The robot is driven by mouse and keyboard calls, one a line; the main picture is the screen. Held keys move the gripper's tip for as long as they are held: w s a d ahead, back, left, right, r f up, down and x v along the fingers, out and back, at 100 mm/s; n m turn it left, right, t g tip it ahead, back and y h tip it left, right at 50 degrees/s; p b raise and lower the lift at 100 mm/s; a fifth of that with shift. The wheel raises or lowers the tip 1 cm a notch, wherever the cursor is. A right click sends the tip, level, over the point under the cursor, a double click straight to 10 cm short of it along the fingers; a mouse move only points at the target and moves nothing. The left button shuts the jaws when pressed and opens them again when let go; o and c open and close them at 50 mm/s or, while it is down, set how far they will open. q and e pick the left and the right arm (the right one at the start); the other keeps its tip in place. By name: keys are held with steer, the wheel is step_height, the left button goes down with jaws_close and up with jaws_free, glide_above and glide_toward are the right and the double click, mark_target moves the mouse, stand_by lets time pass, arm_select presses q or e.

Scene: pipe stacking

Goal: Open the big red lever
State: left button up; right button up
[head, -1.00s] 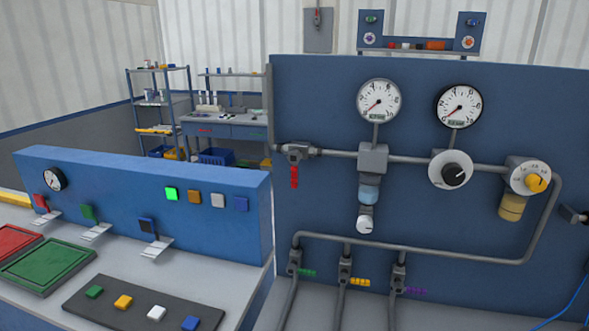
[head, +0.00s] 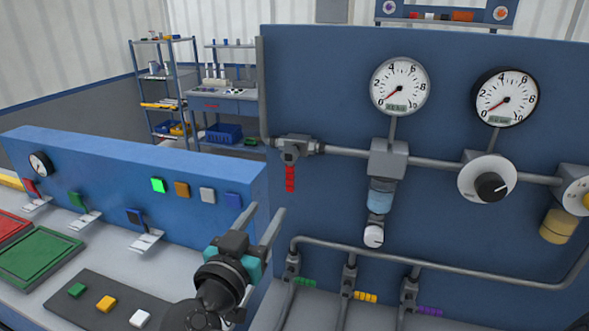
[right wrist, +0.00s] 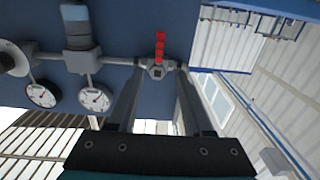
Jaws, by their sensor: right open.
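The big red lever (head: 290,178) hangs straight down from a grey valve (head: 294,148) on the pipe at the left of the blue panel. In the right wrist view, which is upside down, the lever (right wrist: 160,47) points up from the valve (right wrist: 158,70). My right gripper (head: 267,208) is open and empty, below and to the left of the lever in the head view. In the right wrist view the valve shows between the tips of its two fingers (right wrist: 158,80), with the lever beyond them. The fingers appear apart from the lever. My left gripper is out of view.
The blue panel (head: 440,200) carries two gauges (head: 400,86), a black knob (head: 492,186) and a lower pipe (head: 430,265) with small coloured valves. A blue console (head: 110,180) with switches and lit buttons stands at the left, near my right arm.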

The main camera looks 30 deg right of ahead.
mark_target(289, 178)
steer(key=p+x, duration=0.3)
steer(key=x, duration=1.1)
steer(key=shift+d+p, duration=0.1)
steer(key=shift+p, duration=0.3)
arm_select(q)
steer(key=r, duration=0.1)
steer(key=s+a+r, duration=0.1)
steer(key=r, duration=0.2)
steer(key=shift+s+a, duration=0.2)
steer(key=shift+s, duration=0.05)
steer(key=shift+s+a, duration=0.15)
arm_select(e)
jaws_close()
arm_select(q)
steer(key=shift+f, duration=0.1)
